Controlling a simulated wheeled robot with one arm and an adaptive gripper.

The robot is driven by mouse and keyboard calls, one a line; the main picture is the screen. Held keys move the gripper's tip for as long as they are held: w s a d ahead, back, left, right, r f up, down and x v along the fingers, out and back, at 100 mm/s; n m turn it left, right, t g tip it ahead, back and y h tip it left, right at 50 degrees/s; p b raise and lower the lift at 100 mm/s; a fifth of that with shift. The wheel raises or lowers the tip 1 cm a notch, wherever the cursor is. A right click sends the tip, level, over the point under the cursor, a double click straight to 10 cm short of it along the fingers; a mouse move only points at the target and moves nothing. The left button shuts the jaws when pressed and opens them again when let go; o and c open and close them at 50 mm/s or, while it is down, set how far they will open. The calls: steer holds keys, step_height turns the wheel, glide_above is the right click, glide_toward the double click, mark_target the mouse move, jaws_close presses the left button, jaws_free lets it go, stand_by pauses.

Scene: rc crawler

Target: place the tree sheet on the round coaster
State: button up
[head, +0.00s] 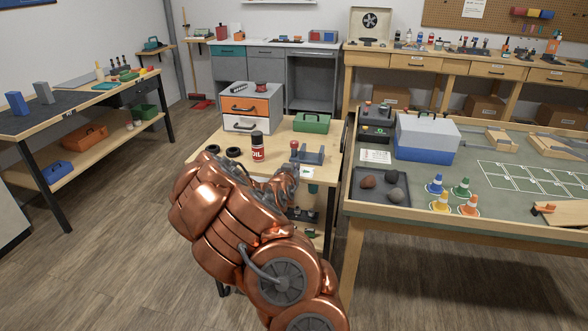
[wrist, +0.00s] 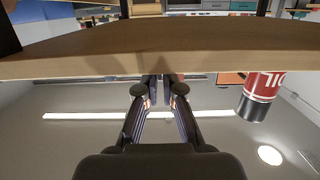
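I cannot pick out the tree sheet or the round coaster for certain in either view. A small white printed sheet (head: 376,156) lies on the right table; its print is too small to read. My gripper (wrist: 160,82) shows in the wrist view with its two fingers close together just off a wooden table edge (wrist: 90,66). No held sheet is visible between the fingers, and I cannot tell whether the tips touch.
An oil can (head: 258,148) stands on the small table, and also shows in the wrist view (wrist: 262,95). Dark rings, a drawer unit (head: 240,123) and a green box (head: 312,123) are there. The right table holds a stone tray (head: 366,202), several cones and a blue-grey toolbox (head: 427,137).

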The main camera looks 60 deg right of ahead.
steer(key=o, duration=0.4)
steer(key=shift+r, duration=0.2)
steer(key=b+v, duration=0.3)
steer(key=v, duration=0.9)
steer(key=shift+b, duration=0.4)
steer(key=shift+f, duration=0.1)
